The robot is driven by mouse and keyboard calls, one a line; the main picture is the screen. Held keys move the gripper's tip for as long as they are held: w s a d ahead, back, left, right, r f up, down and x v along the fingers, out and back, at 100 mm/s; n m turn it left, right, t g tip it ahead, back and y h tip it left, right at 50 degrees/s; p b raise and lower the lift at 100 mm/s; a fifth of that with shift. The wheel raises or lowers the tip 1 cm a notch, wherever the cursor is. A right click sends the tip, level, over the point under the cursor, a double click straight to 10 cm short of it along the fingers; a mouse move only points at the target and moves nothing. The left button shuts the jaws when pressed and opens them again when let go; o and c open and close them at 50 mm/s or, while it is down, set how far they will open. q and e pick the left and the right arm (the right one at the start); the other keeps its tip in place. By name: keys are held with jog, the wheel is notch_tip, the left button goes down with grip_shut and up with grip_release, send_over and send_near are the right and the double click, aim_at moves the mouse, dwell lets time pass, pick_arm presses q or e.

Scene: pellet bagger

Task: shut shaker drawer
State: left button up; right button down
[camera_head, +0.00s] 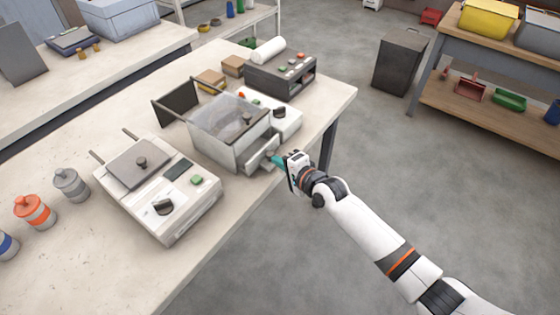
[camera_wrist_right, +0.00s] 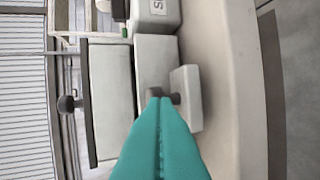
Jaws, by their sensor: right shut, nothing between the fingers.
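The shaker (camera_head: 215,140) stands on the table and has a clear-walled top with a dark knob. Its drawer (camera_head: 262,154) sticks out of the side facing the table's front edge, so it is partly open. My left gripper is not in view.
A white machine with a lidded top (camera_head: 175,205) stands left of the shaker. A dark grey machine (camera_head: 282,75) stands behind it. Orange-topped and grey jars (camera_head: 35,212) are at the left. Open floor lies right of the table (camera_head: 340,97).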

aim_at(269, 156)
jog(key=w+a, duration=0.1)
jog(key=w+a+b, duration=0.1)
jog(key=a, duration=0.1)
jog(key=shift+r, duration=0.1)
jog(key=shift+r, duration=0.1)
dwell(0.4)
